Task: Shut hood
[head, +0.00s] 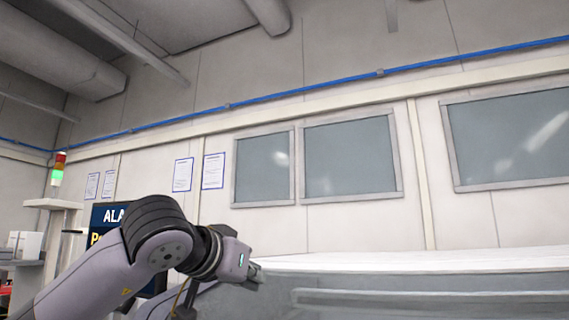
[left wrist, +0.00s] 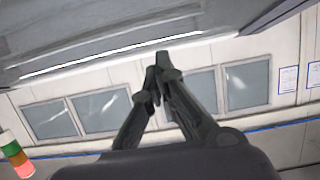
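The hood (head: 420,279) fills the lower right of the head view as a wide grey panel with a pale top edge and a long bar along its front. My left gripper (head: 258,274) is at the hood's left end, close to its edge; I cannot tell whether they touch. In the left wrist view the gripper's fingers (left wrist: 158,72) come together at the tips, with nothing visible between them. A grey panel with a bright strip, seemingly the hood (left wrist: 90,35), lies above and beyond the fingertips there. My right gripper is not in view.
A dark screen with lettering (head: 108,214) stands partly behind my left arm. The back wall has windows (head: 350,155) and posted sheets (head: 213,171). The space above the hood looks clear.

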